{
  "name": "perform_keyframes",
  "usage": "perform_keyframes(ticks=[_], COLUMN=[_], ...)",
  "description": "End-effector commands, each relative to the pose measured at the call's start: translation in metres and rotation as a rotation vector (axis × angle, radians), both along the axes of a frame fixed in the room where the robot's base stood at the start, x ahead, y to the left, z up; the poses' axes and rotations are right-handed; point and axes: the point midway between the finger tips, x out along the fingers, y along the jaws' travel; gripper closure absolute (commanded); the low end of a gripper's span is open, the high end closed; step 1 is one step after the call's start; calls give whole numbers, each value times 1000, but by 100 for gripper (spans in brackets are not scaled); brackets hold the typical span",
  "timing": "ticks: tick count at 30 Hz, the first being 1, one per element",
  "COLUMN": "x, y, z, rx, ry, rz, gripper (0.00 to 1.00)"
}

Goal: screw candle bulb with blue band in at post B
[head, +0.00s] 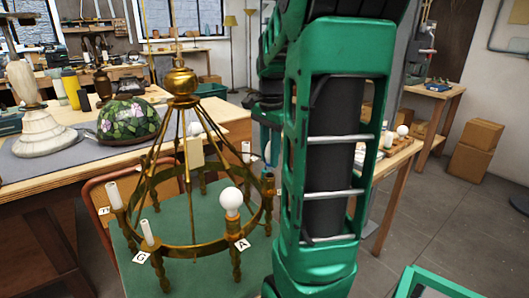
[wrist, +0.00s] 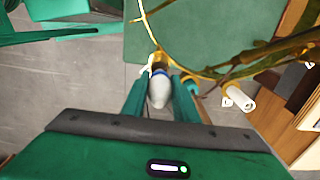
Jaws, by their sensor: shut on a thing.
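In the wrist view my gripper (wrist: 163,79) is shut on the candle bulb with blue band (wrist: 158,92), a white bulb whose bluish band shows near its far end. That end is at a brass post on the ring of the chandelier (wrist: 158,60); I cannot tell whether it is seated or only touching. No readable B label shows, so I cannot confirm which post this is. In the head view the brass chandelier (head: 182,82) stands on a green mat, and my arm hides the gripper, the bulb and the ring's right side.
A white globe bulb (head: 231,201) sits at the post labelled A. White candle sleeves stand on other posts, one by label G (head: 147,232). A stained-glass shade (head: 128,121) and a pale lamp (head: 35,125) stand on the bench behind.

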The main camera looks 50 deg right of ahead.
Motion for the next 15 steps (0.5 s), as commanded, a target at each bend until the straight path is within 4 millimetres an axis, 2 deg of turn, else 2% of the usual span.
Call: perform_keyframes(ticks=[6, 15], x=[1, 1], y=[2, 3], z=[-16, -29], rx=[1, 0], ry=[1, 0], rz=[5, 5], gripper=[95, 95])
